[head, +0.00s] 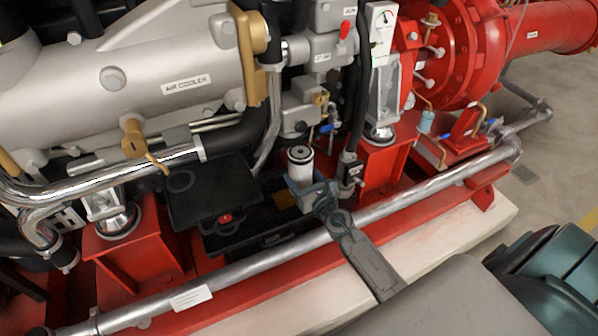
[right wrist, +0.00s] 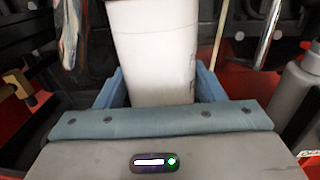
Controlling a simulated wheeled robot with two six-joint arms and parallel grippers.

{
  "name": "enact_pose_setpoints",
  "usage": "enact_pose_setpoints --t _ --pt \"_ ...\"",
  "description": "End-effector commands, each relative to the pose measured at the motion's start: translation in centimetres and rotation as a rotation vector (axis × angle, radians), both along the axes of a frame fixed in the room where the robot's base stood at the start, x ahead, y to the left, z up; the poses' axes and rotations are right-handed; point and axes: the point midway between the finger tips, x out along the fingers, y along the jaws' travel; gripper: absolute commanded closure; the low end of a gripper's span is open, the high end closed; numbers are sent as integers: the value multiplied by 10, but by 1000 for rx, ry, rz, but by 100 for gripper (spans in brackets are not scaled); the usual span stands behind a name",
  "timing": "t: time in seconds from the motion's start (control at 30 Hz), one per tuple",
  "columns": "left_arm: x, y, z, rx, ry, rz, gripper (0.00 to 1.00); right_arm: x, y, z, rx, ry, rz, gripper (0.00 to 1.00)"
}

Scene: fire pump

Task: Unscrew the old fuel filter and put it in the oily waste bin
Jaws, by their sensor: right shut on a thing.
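The white cylindrical filter (head: 301,168) stands roughly upright with its dark ringed top facing up, and its top is in plain view, apart from the silver housing (head: 300,120) behind and above it. My right gripper (head: 312,193) is shut around the filter's lower part. In the right wrist view, the filter (right wrist: 152,50) sits between the blue fingers of the gripper (right wrist: 155,95). A black open box (head: 265,238) lies just below and left of the filter, its lid (head: 210,190) tilted back; I cannot read whether it is the oily waste bin. My left gripper is not in view.
A shiny pipe (head: 400,208) runs along the red base frame in front of the box. The silver air cooler (head: 150,75) is at the upper left. Red pump piping (head: 470,50) is at the upper right. Black hoses (head: 355,110) hang right of the filter.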

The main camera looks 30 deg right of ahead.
Motion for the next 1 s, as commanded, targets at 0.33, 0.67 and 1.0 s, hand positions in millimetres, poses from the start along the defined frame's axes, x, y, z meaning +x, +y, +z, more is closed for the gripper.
enact_pose_setpoints --t 0.33,0.67,1.0 --pt "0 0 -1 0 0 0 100 -27 2 1 -1 -1 1 75" --pt "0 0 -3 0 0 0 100 -51 3 1 0 -1 0 75" --pt "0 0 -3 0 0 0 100 -56 4 2 0 -3 0 75"
